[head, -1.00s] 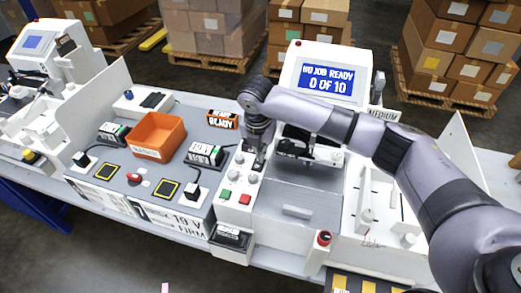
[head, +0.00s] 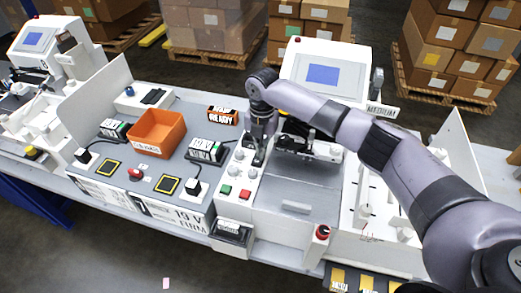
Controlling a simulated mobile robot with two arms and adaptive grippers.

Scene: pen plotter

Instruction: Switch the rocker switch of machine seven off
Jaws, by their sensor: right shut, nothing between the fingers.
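The pen plotter in the middle has a white control panel (head: 237,178) with grey knobs, a green button (head: 226,189) and a red button (head: 245,193). Its screen (head: 323,74) is a plain blue with no text. My right gripper (head: 257,162) is shut and empty, pointing down with its fingertips at the upper part of this panel. The fingers cover that spot, so I cannot make out the rocker switch or its position. My left gripper is not in view.
A red knob (head: 323,231) stands at the plotter's front right. An orange bin (head: 158,133) and black power units (head: 207,150) sit on the grey bench to the left. Another machine (head: 37,40) stands at far left. Stacked boxes (head: 460,50) are behind.

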